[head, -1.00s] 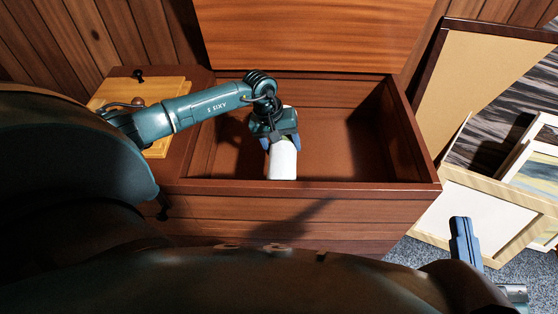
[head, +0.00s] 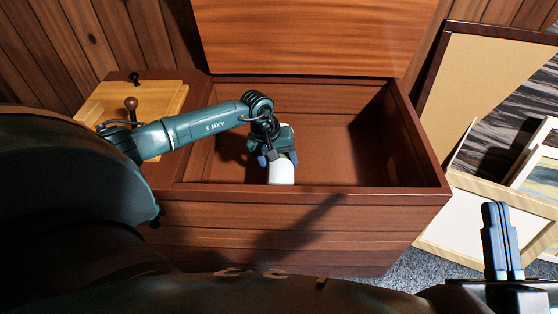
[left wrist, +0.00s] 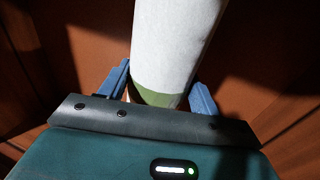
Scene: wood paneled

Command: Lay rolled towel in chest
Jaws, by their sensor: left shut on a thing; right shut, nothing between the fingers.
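The rolled towel (head: 281,174) is white, with a green band at one end that shows in the left wrist view (left wrist: 172,45). My left gripper (head: 277,158) is shut on the towel, one blue finger on each side of it. The towel and gripper are inside the open wooden chest (head: 300,222), within its walls. I cannot tell whether the towel touches the chest floor. The raised lid (head: 305,35) stands at the back. My right gripper (head: 502,240) is shut and empty, outside the chest at the lower right.
Picture frames (head: 470,225) and a framed board (head: 485,75) lean to the right of the chest. The right part of the chest interior is clear.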

